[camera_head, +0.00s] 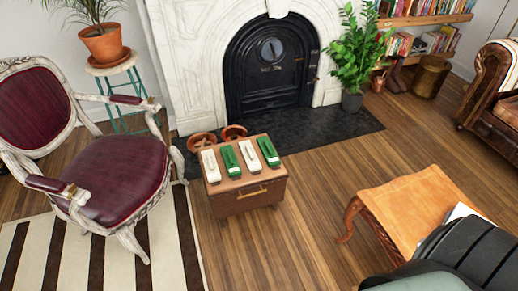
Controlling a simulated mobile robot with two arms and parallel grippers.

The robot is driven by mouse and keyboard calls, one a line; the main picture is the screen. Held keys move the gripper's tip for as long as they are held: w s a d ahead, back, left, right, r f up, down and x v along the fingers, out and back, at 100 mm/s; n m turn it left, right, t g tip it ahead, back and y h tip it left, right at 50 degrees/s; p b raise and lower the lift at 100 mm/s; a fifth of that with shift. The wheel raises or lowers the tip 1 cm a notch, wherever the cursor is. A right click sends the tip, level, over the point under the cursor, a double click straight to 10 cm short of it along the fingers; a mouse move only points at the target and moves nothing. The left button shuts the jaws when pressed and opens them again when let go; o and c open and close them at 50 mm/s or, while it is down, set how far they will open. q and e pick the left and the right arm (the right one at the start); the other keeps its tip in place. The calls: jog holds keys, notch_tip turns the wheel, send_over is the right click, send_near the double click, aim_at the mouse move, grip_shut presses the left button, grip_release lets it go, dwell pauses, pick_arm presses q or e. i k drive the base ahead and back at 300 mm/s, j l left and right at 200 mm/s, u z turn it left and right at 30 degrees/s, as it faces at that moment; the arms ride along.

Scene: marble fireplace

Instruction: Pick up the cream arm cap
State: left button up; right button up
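Two cream-white long narrow pieces lie on a small wooden chest: one cream piece (211,165) at the left end and another cream piece (249,156) third from the left. A green piece (230,161) lies between them, and a second green piece (268,151) lies at the right end. The pieces lie side by side, apart, on the top of the chest (247,184). I cannot tell which cream piece is the arm cap. Neither of my grippers is in view.
A burgundy armchair (112,178) stands left of the chest on a striped rug (95,250). Two terracotta bowls (201,141) sit behind the chest by the fireplace (270,65). An orange-topped stool (410,205) stands at right. Wooden floor (300,230) is clear between chest and stool.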

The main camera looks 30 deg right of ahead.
aim_at(253, 163)
jog(key=i+z, duration=0.25)
jog(key=i, duration=0.25)
jog(key=i+j+z, duration=0.1)
jog(key=i+z, duration=0.15)
jog(key=i, duration=0.2)
jog(key=i+j+z, duration=0.25)
jog(key=i, duration=0.2)
jog(key=i+j+z, duration=0.25)
jog(key=i, duration=0.25)
